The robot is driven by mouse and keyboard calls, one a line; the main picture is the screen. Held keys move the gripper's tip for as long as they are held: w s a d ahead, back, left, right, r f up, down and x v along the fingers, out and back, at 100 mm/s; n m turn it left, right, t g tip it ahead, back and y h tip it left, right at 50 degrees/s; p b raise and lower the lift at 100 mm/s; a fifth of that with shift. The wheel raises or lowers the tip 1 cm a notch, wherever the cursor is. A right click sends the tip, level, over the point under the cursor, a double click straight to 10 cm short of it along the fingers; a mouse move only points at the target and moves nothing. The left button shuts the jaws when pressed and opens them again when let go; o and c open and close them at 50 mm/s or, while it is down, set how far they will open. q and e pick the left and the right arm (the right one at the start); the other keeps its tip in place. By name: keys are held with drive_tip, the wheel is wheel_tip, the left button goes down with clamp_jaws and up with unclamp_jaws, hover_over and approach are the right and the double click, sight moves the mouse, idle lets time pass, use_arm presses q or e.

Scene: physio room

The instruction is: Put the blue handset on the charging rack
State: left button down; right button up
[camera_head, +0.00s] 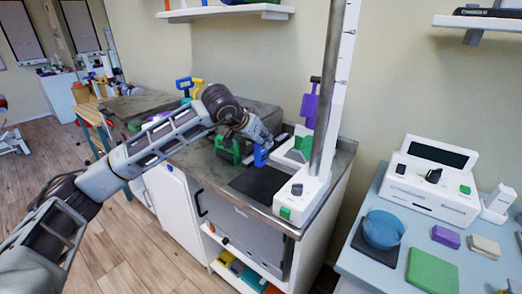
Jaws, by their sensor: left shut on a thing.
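My left arm reaches in from the left over the counter, and its gripper (262,140) points down beside the white pole base. The gripper is shut on the blue handset (262,156), whose lower part shows just below the fingers, close above or at the counter top; I cannot tell if it touches. A white stand with a green sloped part (297,149) is just right of it; I cannot tell for sure if this is the charging rack. A purple handset-like thing (310,108) stands upright behind it. My right gripper is not in view.
A green block (230,151) is close left of the blue handset. A black mat (260,184) lies in front on the counter (225,168). A tall metal pole (327,100) rises at the right. A blue-topped table with a white console (431,180) stands further right.

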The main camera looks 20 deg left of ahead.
sight(261, 148)
use_arm(q)
drive_tip(key=shift+f, duration=0.6)
drive_tip(key=shift+f+b, duration=0.3)
drive_tip(key=shift+f, duration=0.9)
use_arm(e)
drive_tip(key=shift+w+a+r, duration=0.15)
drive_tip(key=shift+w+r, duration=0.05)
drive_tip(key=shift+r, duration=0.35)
use_arm(q)
drive_tip(key=shift+f, duration=0.15)
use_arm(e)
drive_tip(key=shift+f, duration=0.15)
use_arm(q)
drive_tip(key=c, duration=1.2)
unclamp_jaws()
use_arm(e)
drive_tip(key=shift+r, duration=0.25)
